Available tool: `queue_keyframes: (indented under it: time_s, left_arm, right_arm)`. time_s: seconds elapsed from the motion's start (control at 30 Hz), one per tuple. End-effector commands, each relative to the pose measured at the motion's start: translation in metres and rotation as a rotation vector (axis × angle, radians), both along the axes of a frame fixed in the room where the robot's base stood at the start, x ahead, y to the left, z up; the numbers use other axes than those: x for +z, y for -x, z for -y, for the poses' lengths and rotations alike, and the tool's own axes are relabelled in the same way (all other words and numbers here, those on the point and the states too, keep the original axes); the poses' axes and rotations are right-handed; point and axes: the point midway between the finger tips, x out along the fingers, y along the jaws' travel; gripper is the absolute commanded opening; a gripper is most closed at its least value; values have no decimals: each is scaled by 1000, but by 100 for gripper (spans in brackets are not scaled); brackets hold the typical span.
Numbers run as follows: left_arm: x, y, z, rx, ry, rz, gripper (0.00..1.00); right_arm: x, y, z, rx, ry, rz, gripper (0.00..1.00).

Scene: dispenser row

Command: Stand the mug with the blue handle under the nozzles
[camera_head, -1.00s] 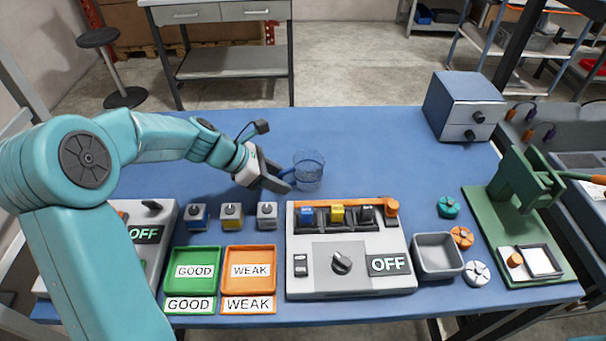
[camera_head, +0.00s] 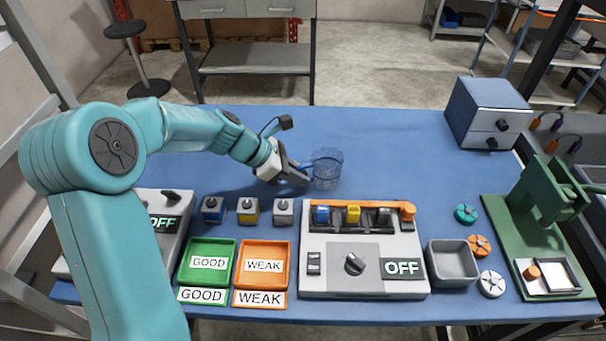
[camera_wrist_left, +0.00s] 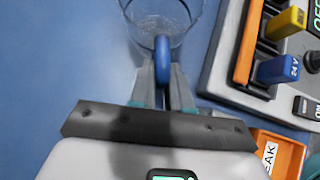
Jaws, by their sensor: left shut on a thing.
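The clear glass mug (camera_head: 328,168) with the blue handle is near the middle of the blue table, behind the control box. It looks upright; I cannot tell whether its base touches the table. My left gripper (camera_head: 302,176) is to the left of the mug, shut on its blue handle. In the left wrist view the handle (camera_wrist_left: 162,60) is between the fingertips (camera_wrist_left: 162,88), and the glass body (camera_wrist_left: 160,20) lies beyond, cut off by the top edge. I cannot make out any nozzles. My right gripper is not in view.
A grey control box (camera_head: 330,262) with coloured blocks stands in front of the mug. Green (camera_head: 207,283) and orange (camera_head: 262,284) trays are at front left, a grey bin (camera_head: 453,263) and green press (camera_head: 545,210) at right, and a drawer unit (camera_head: 488,110) at back right. The table behind the mug is clear.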

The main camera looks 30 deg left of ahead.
Motion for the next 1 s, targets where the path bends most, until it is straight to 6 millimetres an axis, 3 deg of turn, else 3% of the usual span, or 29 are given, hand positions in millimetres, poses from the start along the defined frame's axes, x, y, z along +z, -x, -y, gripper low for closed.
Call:
queue_keyframes:
  time_s: [0.17, 0.4, 0.6, 0.8, 1.0]
  left_arm:
    - [35, -1, 0, 0, -2, 6, 0]
    - [110, -1, 0, -1, -2, 8, 0]
    - [161, -1, 0, -1, -1, 6, 0]
    - [188, 0, 0, -1, 0, 3, 0]
    - [193, 0, 0, 0, 0, 2, 0]
  right_arm:
    - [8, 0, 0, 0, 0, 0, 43]
    - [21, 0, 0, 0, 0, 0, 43]
    - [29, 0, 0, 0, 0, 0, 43]
    - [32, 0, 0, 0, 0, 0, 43]
    - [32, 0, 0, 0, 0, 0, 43]
